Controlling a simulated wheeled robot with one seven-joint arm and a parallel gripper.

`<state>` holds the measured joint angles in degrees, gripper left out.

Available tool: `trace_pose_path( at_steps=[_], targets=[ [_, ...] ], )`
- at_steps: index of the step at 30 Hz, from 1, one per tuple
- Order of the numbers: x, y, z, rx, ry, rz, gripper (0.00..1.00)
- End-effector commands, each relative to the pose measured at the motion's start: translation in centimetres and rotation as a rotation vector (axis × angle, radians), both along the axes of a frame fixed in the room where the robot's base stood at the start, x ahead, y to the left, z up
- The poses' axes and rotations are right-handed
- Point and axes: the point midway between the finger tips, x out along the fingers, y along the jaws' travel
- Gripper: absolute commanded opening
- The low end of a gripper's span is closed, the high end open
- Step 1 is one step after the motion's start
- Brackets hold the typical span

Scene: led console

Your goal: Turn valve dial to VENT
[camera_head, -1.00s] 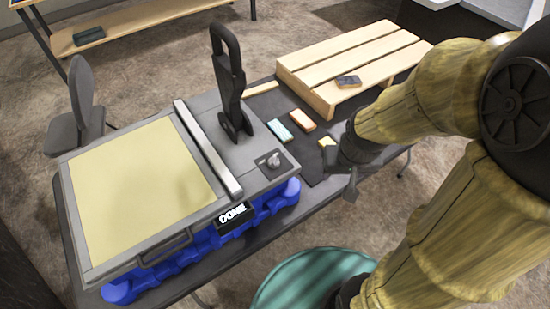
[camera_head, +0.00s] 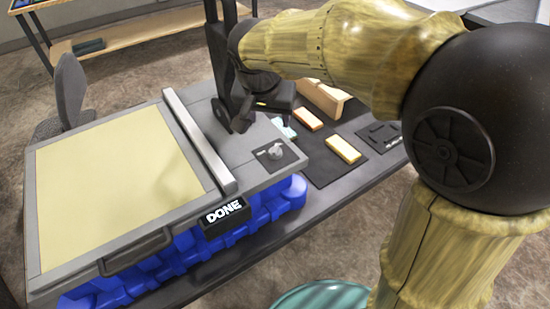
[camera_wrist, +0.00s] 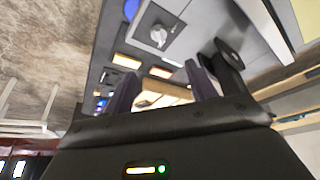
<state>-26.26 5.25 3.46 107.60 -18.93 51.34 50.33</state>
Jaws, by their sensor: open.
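The valve dial (camera_head: 276,151) is a small light-grey knob on a dark square plate at the right end of the grey console (camera_head: 250,172). It also shows in the wrist view (camera_wrist: 158,36), above and beyond my fingertips. Its markings are too small to read, so I cannot tell its setting. My gripper (camera_wrist: 163,82) is open and empty, with its two dark fingers apart. In the head view my dark wrist hangs behind the dial, near the tall black lever (camera_head: 216,60), and the fingertips are hard to make out. The dial is apart from the fingers.
A black box lettered DONE (camera_head: 225,212) is on the console's front. A yellow block (camera_head: 342,149) and an orange block (camera_head: 308,118) lie on the dark mat to the right. A metal bar (camera_head: 198,140) crosses the console. A teal round top (camera_head: 325,296) stands in front.

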Motion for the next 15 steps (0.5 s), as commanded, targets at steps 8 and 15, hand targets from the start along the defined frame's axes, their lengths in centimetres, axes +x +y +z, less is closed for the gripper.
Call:
trace_pose_path(
  at_steps=[8,15],
  targets=[
    [-0.08,0.37,0.18,0.001,-0.002,0.003,0.56],
    [0.27,0.39,-0.81,0.000,-0.001,0.005,0.56]
  ],
)
